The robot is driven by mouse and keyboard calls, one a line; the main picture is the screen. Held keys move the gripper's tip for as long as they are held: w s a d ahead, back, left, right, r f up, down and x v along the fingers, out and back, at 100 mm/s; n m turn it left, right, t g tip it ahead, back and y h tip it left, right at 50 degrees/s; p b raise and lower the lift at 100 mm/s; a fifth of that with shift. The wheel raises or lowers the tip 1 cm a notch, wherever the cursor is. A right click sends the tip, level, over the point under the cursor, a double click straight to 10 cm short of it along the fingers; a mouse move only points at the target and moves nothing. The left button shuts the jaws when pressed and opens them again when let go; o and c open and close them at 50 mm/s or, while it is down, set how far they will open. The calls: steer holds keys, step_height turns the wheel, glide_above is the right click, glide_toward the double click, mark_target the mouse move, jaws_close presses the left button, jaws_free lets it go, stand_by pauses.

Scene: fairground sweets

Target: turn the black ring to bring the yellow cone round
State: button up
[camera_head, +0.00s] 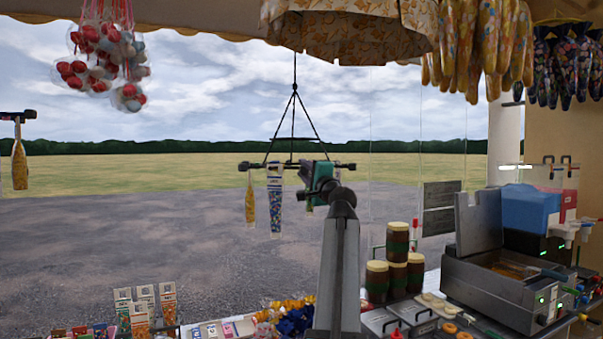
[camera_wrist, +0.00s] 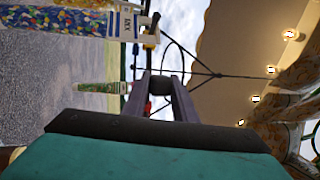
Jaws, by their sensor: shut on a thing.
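The black ring (camera_head: 256,165) hangs on dark cords and shows nearly edge-on, with knobs at its ends. A slim yellow cone (camera_head: 250,206) hangs from its left side, with a taller blue-patterned cone (camera_head: 276,205) beside it. My gripper, with its teal hand at the ring's right half, largely hides its own fingers in the head view. In the wrist view my gripper (camera_wrist: 160,90) is shut on a black knob (camera_wrist: 160,83) of the ring. A colourful cone with a white tag (camera_wrist: 80,22) and a greenish cone (camera_wrist: 100,88) hang close by in that view.
Another yellow cone (camera_head: 20,165) hangs at the far left. Brown jars (camera_head: 398,237) and a metal fryer (camera_head: 510,285) stand on the counter at right. Bagged red sweets (camera_head: 100,60) hang upper left. Open air surrounds the ring's left side.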

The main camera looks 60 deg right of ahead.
steer(key=s+d+b, duration=0.3)
steer(key=s+d, duration=0.1)
steer(key=shift+d, duration=0.15)
stand_by(0.9)
steer(key=shift+s, duration=0.15)
steer(key=s+d+b, duration=0.3)
steer(key=d, duration=0.2)
steer(key=shift+d, duration=0.15)
stand_by(0.5)
steer(key=shift+d, duration=0.1)
